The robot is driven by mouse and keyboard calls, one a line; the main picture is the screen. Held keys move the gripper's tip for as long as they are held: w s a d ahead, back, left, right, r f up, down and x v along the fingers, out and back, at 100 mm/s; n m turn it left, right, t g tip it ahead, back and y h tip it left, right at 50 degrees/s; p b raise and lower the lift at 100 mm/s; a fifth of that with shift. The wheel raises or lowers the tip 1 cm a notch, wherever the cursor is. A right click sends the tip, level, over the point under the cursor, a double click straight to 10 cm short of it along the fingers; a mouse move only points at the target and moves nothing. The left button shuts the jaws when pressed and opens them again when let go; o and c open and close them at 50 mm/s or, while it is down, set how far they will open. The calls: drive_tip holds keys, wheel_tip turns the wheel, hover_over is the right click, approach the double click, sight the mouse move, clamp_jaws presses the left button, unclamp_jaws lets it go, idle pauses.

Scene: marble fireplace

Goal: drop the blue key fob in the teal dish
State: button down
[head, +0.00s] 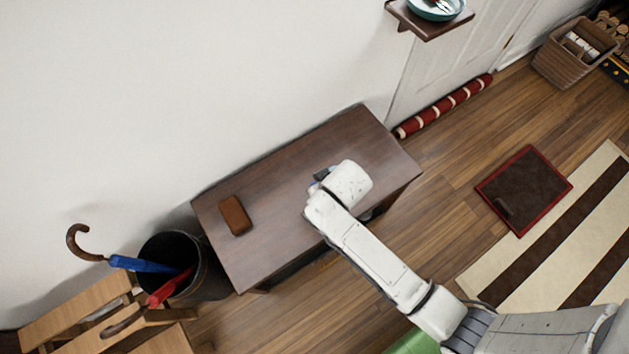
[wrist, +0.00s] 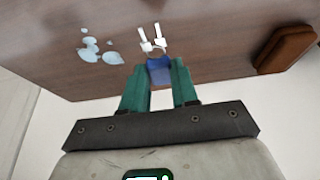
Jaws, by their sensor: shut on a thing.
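The blue key fob (wrist: 159,72) is between the teal fingers of my gripper (wrist: 159,80) in the wrist view, with silver keys (wrist: 151,40) hanging off its far end. My gripper is shut on the fob, over the dark wooden cabinet top (head: 285,195). I cannot tell if the keys touch the wood. In the head view my white wrist hides most of the gripper (head: 320,176) and the fob. The teal dish (head: 418,9) sits on a small wall shelf (head: 432,30) at the top edge, partly cut off, with something pale inside.
A brown case (head: 235,215) lies on the cabinet's left part. Pale blue flat pieces (wrist: 100,50) lie on the wood in the wrist view. A dark bin (head: 205,270) with umbrellas stands left of the cabinet. A red striped roll (head: 445,105) lies along the door below the shelf.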

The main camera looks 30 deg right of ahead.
drive_tip(key=s+r+p, duration=0.1)
drive_tip(key=s+r, duration=0.5)
drive_tip(key=s, duration=0.4)
drive_tip(key=w+r+p, duration=0.7)
drive_tip(key=w+r, duration=0.3)
drive_tip(key=w, duration=0.4)
drive_tip(key=s+a+f+b, duration=0.3)
drive_tip(key=s+f+b, duration=0.7)
drive_tip(key=s+b, duration=0.15)
drive_tip(key=b, duration=0.3)
approach(297, 187)
drive_tip(key=shift+w+d+f+b, duration=0.1)
drive_tip(key=shift+w+f+b, duration=0.85)
drive_tip(key=shift+f+b, duration=0.1)
drive_tip(key=shift+w+f, duration=0.2)
drive_tip(key=shift+f, duration=0.05)
drive_tip(key=shift+f+b, duration=0.65)
drive_tip(key=shift+f, duration=0.85)
drive_tip(key=shift+f, duration=0.1)
